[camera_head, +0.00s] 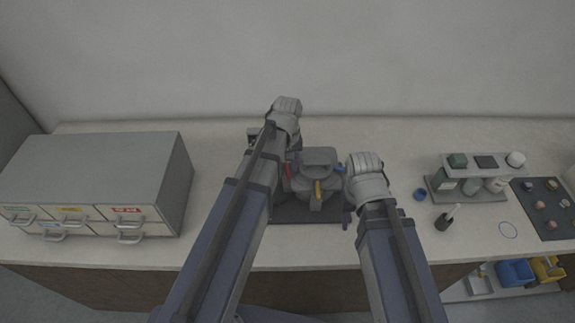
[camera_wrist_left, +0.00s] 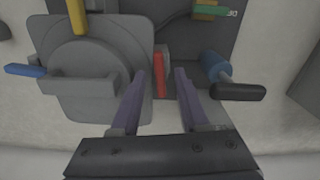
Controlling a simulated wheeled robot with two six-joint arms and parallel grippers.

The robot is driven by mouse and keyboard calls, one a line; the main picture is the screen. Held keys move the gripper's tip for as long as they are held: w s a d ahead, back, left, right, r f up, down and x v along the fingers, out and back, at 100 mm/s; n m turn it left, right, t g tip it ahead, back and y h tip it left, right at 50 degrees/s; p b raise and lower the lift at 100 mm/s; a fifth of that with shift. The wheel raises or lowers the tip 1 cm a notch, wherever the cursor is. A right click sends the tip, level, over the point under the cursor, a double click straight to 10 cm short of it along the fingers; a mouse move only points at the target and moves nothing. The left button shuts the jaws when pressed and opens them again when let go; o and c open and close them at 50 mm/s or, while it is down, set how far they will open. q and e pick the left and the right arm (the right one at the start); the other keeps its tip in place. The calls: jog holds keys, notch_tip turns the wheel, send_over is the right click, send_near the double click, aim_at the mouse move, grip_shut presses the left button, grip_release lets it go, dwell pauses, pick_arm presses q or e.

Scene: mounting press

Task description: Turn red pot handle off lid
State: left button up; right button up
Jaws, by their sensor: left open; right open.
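The press stands mid-table in the head view, with its grey lid (camera_head: 317,159) between my two arms. In the left wrist view the rounded square lid (camera_wrist_left: 90,65) carries a grey bar, a blue handle (camera_wrist_left: 25,70) and a yellow handle (camera_wrist_left: 77,15). A red handle (camera_wrist_left: 160,74) lies at the lid's right side; it also shows in the head view (camera_head: 288,170). My left gripper (camera_wrist_left: 161,72) is open, its fingers on either side of the red handle's near end; contact is unclear. My right gripper (camera_head: 347,203) is open beside the press, largely hidden by its wrist.
A blue cylinder with a black grip (camera_wrist_left: 238,91) is close right of my left fingers. A grey drawer cabinet (camera_head: 95,180) stands at left.

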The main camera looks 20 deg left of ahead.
aim_at(287, 169)
pick_arm(q)
jog(key=shift+r+p, duration=3.8)
jog(key=shift+r, duration=0.15)
jog(key=shift+f, duration=0.1)
